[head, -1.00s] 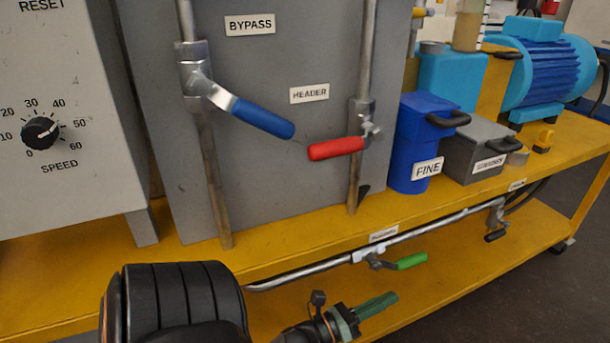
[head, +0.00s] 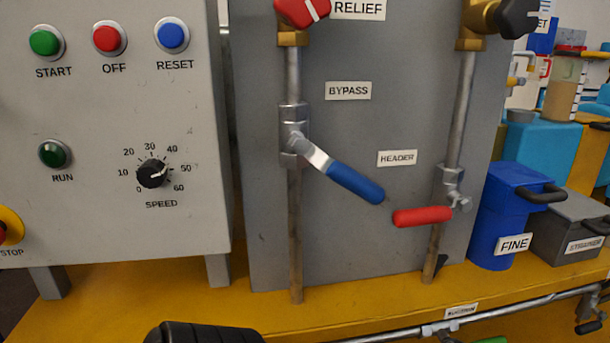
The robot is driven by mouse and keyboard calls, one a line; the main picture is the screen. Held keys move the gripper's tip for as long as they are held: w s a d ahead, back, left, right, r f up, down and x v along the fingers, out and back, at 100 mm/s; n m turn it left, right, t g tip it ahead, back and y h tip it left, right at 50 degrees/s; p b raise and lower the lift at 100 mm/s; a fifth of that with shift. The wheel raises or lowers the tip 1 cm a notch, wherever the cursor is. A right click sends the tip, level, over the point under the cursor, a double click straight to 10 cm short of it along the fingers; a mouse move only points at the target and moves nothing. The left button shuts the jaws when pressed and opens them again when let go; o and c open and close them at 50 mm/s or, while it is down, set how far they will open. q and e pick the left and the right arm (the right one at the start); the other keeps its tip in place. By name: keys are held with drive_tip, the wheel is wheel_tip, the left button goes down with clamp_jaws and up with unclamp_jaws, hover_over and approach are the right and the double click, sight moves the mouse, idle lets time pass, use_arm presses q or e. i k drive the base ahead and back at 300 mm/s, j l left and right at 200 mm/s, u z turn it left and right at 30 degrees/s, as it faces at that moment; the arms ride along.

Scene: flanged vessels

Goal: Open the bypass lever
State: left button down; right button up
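The bypass lever (head: 354,182) has a blue grip and a bare metal neck. It sits on a valve body (head: 294,135) on the left vertical pipe, under the BYPASS label (head: 348,91). The lever slants down to the right, at an angle to its pipe. A black part of my own arm (head: 205,333) shows at the bottom edge, well below the lever and apart from it. Neither gripper's fingers show in the head view now.
A red HEADER lever (head: 423,217) points left on the right pipe, close to the blue grip's tip. A red RELIEF knob (head: 302,11) is above. A control box (head: 110,210) stands left; blue FINE bin (head: 503,225) and grey box (head: 570,228) stand right.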

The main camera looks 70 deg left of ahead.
sight(344, 175)
drive_tip(key=u, duration=0.4)
drive_tip(key=k+j+u, duration=0.1)
drive_tip(key=u, duration=0.3)
drive_tip(key=k+u, duration=0.1)
drive_tip(key=u, duration=0.3)
drive_tip(key=j+u, duration=0.1)
drive_tip(key=u, duration=0.3)
drive_tip(key=i+l, duration=0.15)
drive_tip(key=l, duration=0.25)
drive_tip(key=i+l, duration=0.15)
drive_tip(key=l, duration=0.25)
drive_tip(key=i+l, duration=0.2)
drive_tip(key=l, duration=0.2)
drive_tip(key=i+l+u, duration=0.1)
drive_tip(key=l, duration=0.3)
drive_tip(key=i+l+u, duration=0.1)
drive_tip(key=u, duration=2.45)
